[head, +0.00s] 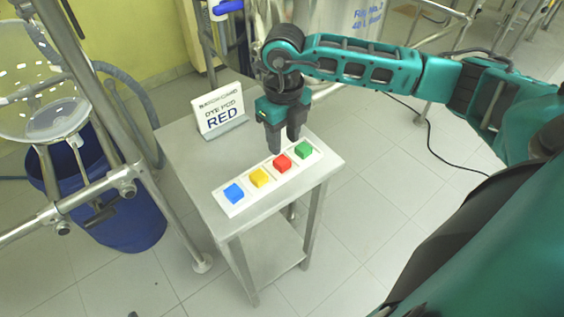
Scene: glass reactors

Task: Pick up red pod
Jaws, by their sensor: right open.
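A blue pod (234,193) is at the tray's left end. My right gripper (284,146) points down, open and empty, just above and behind the red pod. Its fingers appear apart from the pod, though the exact height gap is hard to tell. My left gripper is not in view.
A sign reading RED (221,112) stands at the table's back left. The small metal table (190,160) has bare top left of the tray. A blue bin (128,222) and metal frame pipes (100,110) stand at left. A dark cable (428,140) lies on the floor at right.

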